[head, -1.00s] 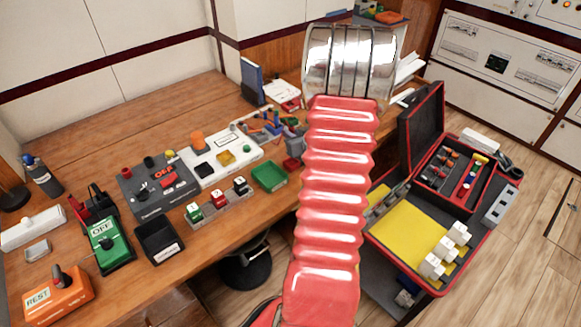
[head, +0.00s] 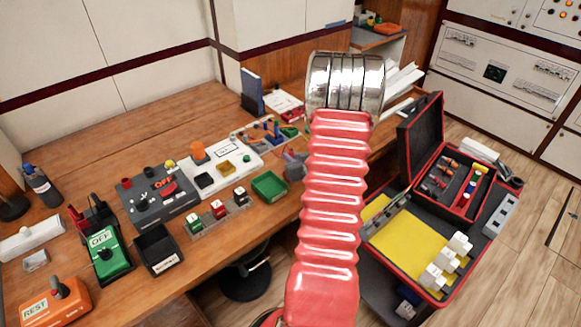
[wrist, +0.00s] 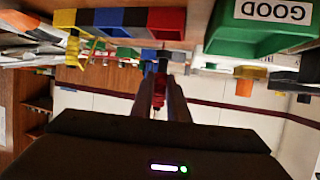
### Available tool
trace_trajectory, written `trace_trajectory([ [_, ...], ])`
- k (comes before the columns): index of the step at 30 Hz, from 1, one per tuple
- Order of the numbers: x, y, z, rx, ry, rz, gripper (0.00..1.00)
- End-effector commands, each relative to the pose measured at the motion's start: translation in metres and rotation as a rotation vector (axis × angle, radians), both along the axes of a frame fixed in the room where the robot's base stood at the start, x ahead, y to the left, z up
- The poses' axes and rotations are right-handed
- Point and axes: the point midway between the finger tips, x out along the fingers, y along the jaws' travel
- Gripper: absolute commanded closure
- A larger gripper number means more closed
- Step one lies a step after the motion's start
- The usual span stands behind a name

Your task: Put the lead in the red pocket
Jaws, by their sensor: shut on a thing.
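My gripper (wrist: 160,98) is shut on a slim red and dark piece, the lead (wrist: 159,90), between its fingertips in the wrist view, which is upside down. The red pocket (wrist: 166,22) is at the end of a row, beside a blue pocket (wrist: 126,18) and a yellow pocket (wrist: 88,18). In the picture the fingertips are lined up below the red pocket, with a gap between; I cannot tell the depth. In the head view my red arm hides much of this area; a grey part of the gripper shows at its left edge.
A green tray (head: 269,186) marked GOOD in the wrist view is close beside the row. Small switch blocks (head: 218,212), a white board (head: 222,168) and a dark OFF box (head: 158,200) stand left. An open red-edged case (head: 405,238) is at right.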

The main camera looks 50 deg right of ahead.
Motion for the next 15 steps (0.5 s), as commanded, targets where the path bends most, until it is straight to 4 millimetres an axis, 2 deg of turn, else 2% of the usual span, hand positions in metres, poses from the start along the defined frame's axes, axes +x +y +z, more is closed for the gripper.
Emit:
trace_trajectory([
  [5,0.000,0.000,-0.009,0.002,0.000,-0.001,1.00],
  [15,0.000,0.000,-0.041,0.000,0.001,0.000,1.00],
])
